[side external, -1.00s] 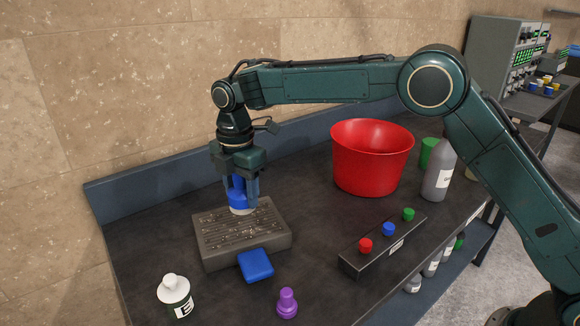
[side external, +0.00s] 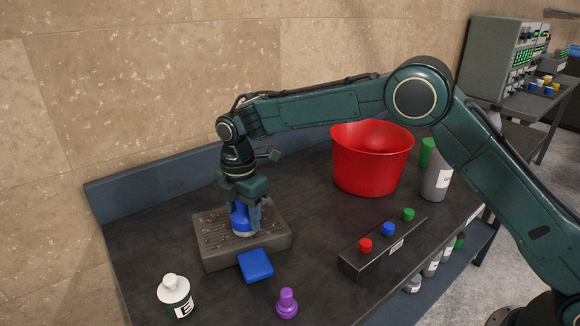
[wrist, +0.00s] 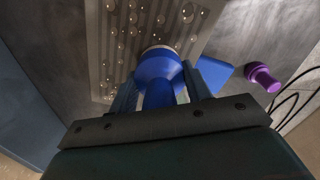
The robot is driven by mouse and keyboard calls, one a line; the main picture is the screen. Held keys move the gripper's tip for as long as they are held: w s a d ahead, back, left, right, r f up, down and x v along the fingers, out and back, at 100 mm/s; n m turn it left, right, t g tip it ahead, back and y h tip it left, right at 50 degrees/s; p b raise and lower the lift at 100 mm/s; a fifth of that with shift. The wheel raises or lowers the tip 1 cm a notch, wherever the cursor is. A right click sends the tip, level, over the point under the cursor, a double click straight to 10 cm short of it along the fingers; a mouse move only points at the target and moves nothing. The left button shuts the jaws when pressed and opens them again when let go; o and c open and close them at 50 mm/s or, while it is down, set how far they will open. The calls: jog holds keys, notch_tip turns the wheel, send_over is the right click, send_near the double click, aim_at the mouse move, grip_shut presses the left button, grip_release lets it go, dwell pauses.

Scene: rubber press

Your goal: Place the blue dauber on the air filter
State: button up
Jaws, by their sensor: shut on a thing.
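The blue dauber (side external: 240,219) has a pale base and is upright between the fingers of my gripper (side external: 245,222). My gripper is shut on it, pointing down over the air filter (side external: 212,254), a grey ribbed block on the bench. The dauber's base is at or very near the filter's top, toward the middle; I cannot tell if it touches. In the wrist view the dauber (wrist: 158,72) shows between the fingers, with the filter's ribbed top (wrist: 112,40) and its droplets beyond. The fingers hide part of the dauber.
A blue square block (side external: 256,265) sits against the filter's front. A purple dauber (side external: 287,303) and a white bottle (side external: 175,296) stand near the front. A button box (side external: 380,248) and a red bucket (side external: 372,160) are to the right. Bench between them is clear.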

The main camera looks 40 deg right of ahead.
jog(key=shift+f, duration=0.15)
jog(key=o, duration=1.2)
notch_tip(320, 180, up, 12)
jog(key=shift+r, duration=0.2)
dwell(0.5)
